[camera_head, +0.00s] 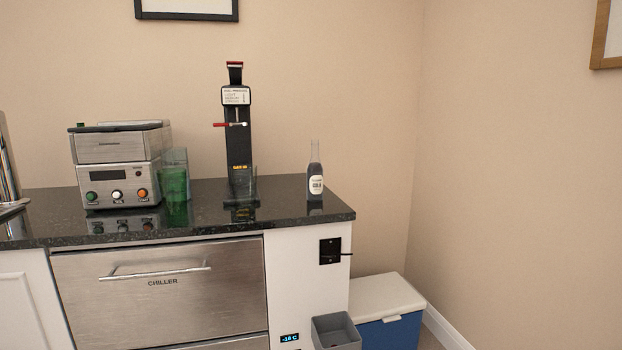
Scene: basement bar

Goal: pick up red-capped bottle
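One bottle (315,173) shows, upright near the right end of the dark countertop (285,192). It has dark contents, a pale clear neck and a white label that seems to read "cola". I cannot make out a red cap on it; its top looks pale and is too small to tell. No other bottle is clear in view. My gripper is not in view.
A black upright device (237,130) with red parts stands left of the bottle. A green glass (174,184) and a steel machine (117,165) are further left. Below are a chiller drawer (160,305), a grey bin (336,333) and a blue-and-white cooler (388,300).

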